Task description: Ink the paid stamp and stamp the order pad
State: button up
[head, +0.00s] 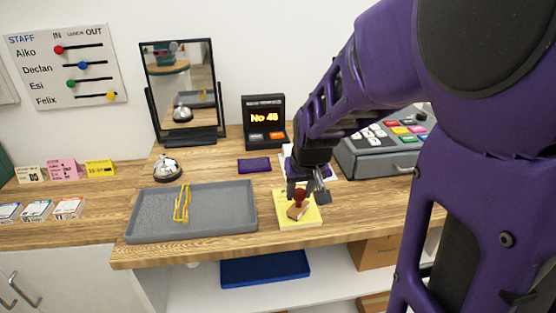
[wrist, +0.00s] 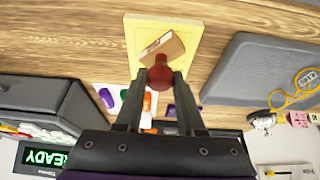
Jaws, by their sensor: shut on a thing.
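My gripper (head: 305,191) is shut on the stamp, which has a dark red knob (head: 299,194) and a wooden block (head: 298,212). The stamp is over the yellow order pad (head: 285,220), near the counter's front edge. In the wrist view, the fingertips (wrist: 160,76) close on the knob (wrist: 160,70), and the wooden block (wrist: 164,47) looks tilted over the pad (wrist: 140,30). I cannot tell whether the block touches the pad. The stamp's underside is hidden. A flat purple rectangle (head: 254,166), perhaps the ink pad, lies behind and left of the order pad.
A grey tray (head: 150,230) with a yellow looped item (head: 182,203) lies left. A silver bell (head: 167,167), mirror (head: 180,90) and number display (head: 266,118) stand behind. A grey register (head: 375,160) stands right. A white sheet with coloured ovals (wrist: 106,97) lies behind the pad.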

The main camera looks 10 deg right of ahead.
dwell(0.4)
notch_tip(320, 180, up, 7)
jog(key=p, duration=0.5)
dwell(0.9)
